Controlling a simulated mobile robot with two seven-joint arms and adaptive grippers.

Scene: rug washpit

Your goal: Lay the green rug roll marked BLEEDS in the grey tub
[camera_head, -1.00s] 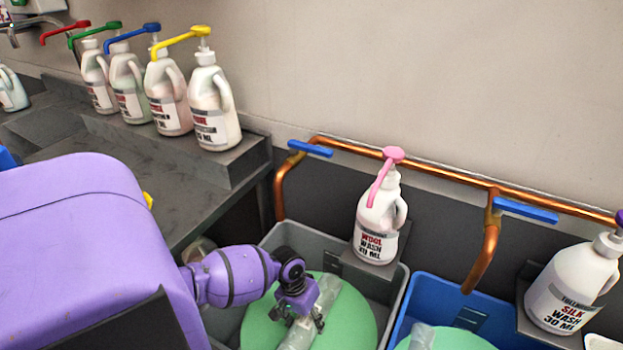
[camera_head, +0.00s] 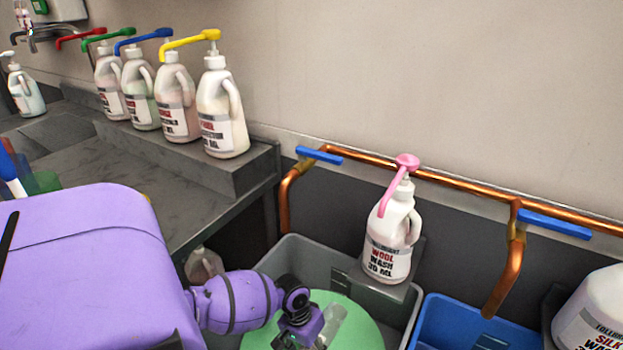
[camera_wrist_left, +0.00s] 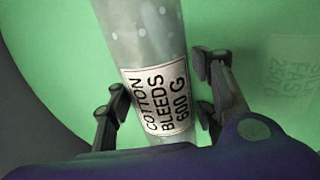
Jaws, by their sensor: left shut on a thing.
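The rug roll (camera_wrist_left: 160,60) is a pale grey-green cylinder. Its white label reads COTTON BLEEDS 600 G in the left wrist view. My left gripper (camera_wrist_left: 164,92) is shut on it, with a finger on each side of the label. In the head view, the roll (camera_head: 331,322) and my left gripper (camera_head: 304,335) are over the grey tub (camera_head: 306,262), inside its outline. A green round surface (camera_head: 363,326) shows beneath them in the tub. I cannot tell whether the roll touches it. The roll's lower end is hidden. My right gripper is not in view.
A WOOL WASH pump bottle (camera_head: 389,250) stands at the grey tub's back right. A blue tub (camera_head: 450,325) is to the right. A copper pipe (camera_head: 440,184) with blue handles runs behind. Several pump bottles (camera_head: 222,110) stand on the ledge at left.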

